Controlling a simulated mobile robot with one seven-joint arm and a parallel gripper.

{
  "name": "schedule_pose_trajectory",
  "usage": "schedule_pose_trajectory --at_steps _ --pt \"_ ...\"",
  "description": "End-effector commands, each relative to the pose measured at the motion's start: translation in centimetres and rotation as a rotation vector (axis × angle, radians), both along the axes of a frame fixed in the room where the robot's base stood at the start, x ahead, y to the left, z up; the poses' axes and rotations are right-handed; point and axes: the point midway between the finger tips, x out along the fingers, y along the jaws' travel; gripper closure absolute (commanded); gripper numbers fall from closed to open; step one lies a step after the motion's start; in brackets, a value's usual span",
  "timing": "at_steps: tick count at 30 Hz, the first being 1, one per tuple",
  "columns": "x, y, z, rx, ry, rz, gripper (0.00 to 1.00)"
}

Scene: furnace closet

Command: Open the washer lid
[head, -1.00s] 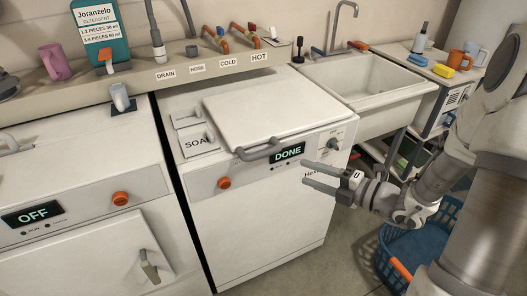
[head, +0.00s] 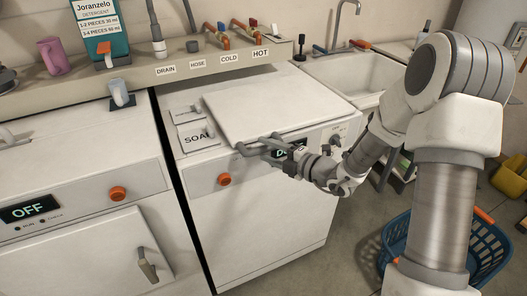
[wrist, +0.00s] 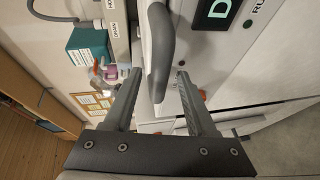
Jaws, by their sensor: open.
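The washer lid (head: 270,102) is a white flat panel lying shut on top of the washer (head: 262,215). Its grey bar handle (head: 243,148) runs along the front edge, above the control panel. My gripper (head: 268,145) is at the handle in the head view and partly covers the display. In the wrist view the handle (wrist: 160,50) lies between the two spread fingers of my gripper (wrist: 155,75). The gripper is open. Whether a finger touches the handle I cannot tell.
A second white machine reading OFF (head: 75,200) stands to the left. A shelf (head: 175,72) with hoses, mugs and a detergent box runs behind. A sink (head: 345,75) is at the back right. A blue basket (head: 490,245) sits on the floor at right.

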Motion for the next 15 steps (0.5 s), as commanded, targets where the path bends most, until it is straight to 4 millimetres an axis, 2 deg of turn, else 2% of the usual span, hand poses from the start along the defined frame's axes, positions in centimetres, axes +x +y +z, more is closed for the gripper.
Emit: schedule_pose_trajectory --at_steps 6,14,15 --pt "1.02 1.27 -0.27 0.001 -0.001 0.000 0.43" --pt "1.10 1.35 -0.27 0.000 0.000 0.000 0.43" --pt "1.09 1.34 -0.28 0.000 0.000 0.000 0.47"
